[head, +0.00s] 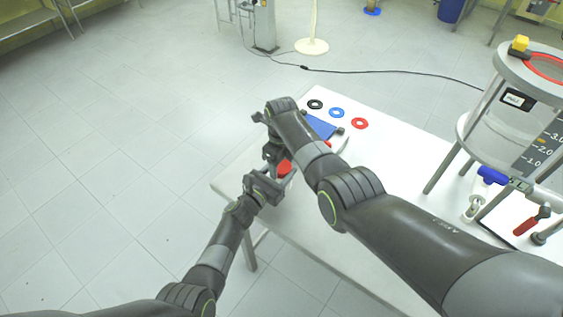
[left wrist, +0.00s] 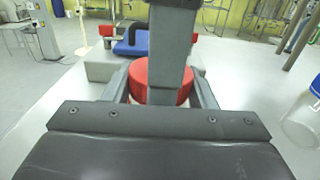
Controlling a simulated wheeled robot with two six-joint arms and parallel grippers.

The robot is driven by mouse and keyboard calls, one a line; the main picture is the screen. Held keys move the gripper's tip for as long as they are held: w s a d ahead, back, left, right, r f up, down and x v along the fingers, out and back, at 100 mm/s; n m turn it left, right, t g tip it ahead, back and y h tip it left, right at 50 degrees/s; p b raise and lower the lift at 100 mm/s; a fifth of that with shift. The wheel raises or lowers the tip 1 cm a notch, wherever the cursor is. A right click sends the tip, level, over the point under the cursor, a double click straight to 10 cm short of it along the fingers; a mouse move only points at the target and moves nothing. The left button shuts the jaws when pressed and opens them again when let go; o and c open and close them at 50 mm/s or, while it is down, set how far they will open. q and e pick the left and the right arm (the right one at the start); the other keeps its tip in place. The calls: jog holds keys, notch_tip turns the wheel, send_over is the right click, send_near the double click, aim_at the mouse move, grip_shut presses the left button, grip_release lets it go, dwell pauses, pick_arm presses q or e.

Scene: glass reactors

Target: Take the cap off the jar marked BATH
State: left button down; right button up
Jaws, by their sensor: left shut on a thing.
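The jar's red cap (head: 285,168) shows at the table's near left corner, partly covered by my grippers. In the left wrist view the red cap (left wrist: 142,82) sits between the fingers of my left gripper (head: 271,183). A pale strip shows just below it; most of the jar is hidden and no BATH marking is readable. My left gripper is shut on the jar, from the near side. My right gripper (head: 273,151) reaches down over the cap from above. A grey part of it crosses in front of the cap in the left wrist view, and its fingertips are not clear.
A glass reactor on a metal frame (head: 484,95) stands at the right. The table's middle is partly clear.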

jog(key=c, duration=0.7)
jog(key=shift+n, duration=1.7)
jog(key=o, duration=1.1)
jog(key=shift+r, duration=2.3)
pick_arm(q)
jog(key=c, duration=0.5)
grip_release()
jog(key=shift+s, duration=0.1)
